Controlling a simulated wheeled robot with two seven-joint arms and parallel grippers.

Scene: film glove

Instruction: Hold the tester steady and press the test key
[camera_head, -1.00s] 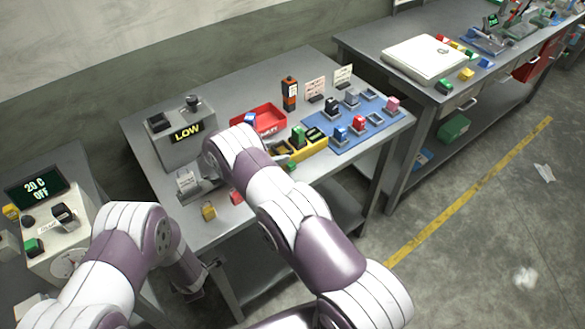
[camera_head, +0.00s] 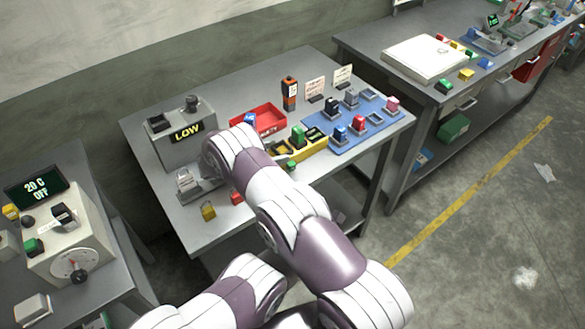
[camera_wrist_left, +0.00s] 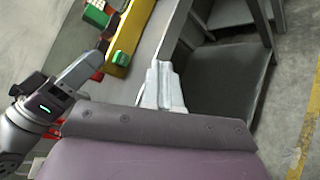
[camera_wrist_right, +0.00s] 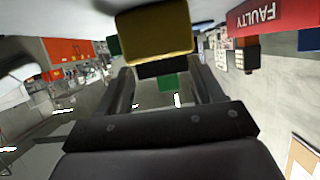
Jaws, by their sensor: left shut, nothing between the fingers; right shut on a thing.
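The grey tester (camera_head: 183,140) stands upright on the middle bench, its display reading LOW. A black knob (camera_head: 192,102) is on its top; I cannot tell whether this is the test key. My right arm reaches to the tester's front right edge, and its wrist hides the fingers in the head view. In the right wrist view my right gripper (camera_wrist_right: 162,78) is shut on a yellow-and-black block (camera_wrist_right: 155,35), partly cut off by the frame. My left gripper (camera_wrist_left: 162,72) is shut and empty over the bench's front edge, outside the head view.
A red tray (camera_head: 270,122), yellow tray (camera_head: 313,146) and blue board (camera_head: 372,128) with several small blocks lie right of the tester. A dial box (camera_head: 70,240) stands on the left bench.

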